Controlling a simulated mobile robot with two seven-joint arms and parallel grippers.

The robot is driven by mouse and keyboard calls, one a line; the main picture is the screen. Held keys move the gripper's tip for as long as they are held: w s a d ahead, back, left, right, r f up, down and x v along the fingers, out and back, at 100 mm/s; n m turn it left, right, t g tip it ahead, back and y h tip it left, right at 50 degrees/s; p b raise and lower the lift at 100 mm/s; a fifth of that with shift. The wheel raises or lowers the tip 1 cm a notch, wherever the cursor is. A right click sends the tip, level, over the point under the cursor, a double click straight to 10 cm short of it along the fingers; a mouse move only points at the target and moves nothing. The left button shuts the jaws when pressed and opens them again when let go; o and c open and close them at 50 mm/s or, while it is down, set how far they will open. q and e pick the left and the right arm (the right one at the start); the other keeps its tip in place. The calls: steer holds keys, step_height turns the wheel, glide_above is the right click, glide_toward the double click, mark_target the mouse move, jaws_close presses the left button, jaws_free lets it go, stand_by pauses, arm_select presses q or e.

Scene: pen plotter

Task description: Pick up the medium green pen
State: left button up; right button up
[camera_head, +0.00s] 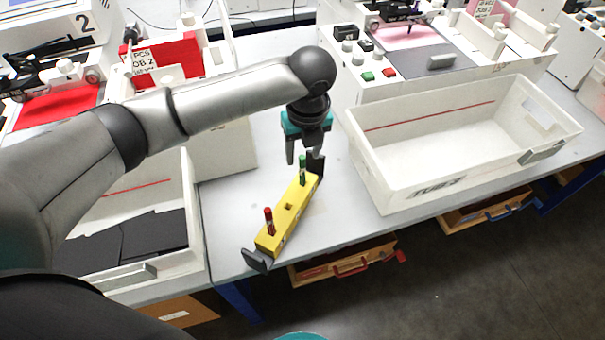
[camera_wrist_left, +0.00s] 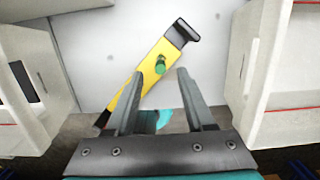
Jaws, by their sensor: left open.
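The green pen (camera_head: 303,169) stands upright in one end of a yellow holder block (camera_head: 275,233) on the table. In the left wrist view the green pen (camera_wrist_left: 160,65) shows from above, beyond and between the open fingers. A red pen (camera_head: 268,220) stands in the other end of the holder, with an empty hole between the two pens. My left gripper (camera_head: 304,160) is open, pointing down above the green pen's end; in the left wrist view its fingers (camera_wrist_left: 156,85) are apart with nothing between them. My right gripper is not in view.
A white bin (camera_head: 400,195) stands right of the holder. Another white bin (camera_head: 193,235) with dark sheets stands at the left. Plotters with control buttons (camera_head: 367,76) stand behind. The table (camera_head: 232,215) is clear around the holder.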

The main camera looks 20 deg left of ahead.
mark_target(302, 166)
arm_select(q)
steer(key=shift+w+a+f, duration=0.1)
steer(key=shift+w+f, duration=0.1)
steer(key=shift+f, duration=0.85)
steer(key=f, duration=0.1)
steer(key=f+b, duration=0.1)
steer(key=f, duration=0.2)
steer(key=shift+w+a+f, duration=0.15)
steer(key=shift+w+a, duration=0.1)
steer(key=shift+w, duration=0.1)
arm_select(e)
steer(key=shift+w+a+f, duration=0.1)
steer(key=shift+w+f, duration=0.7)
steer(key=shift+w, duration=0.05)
arm_select(q)
jaws_close()
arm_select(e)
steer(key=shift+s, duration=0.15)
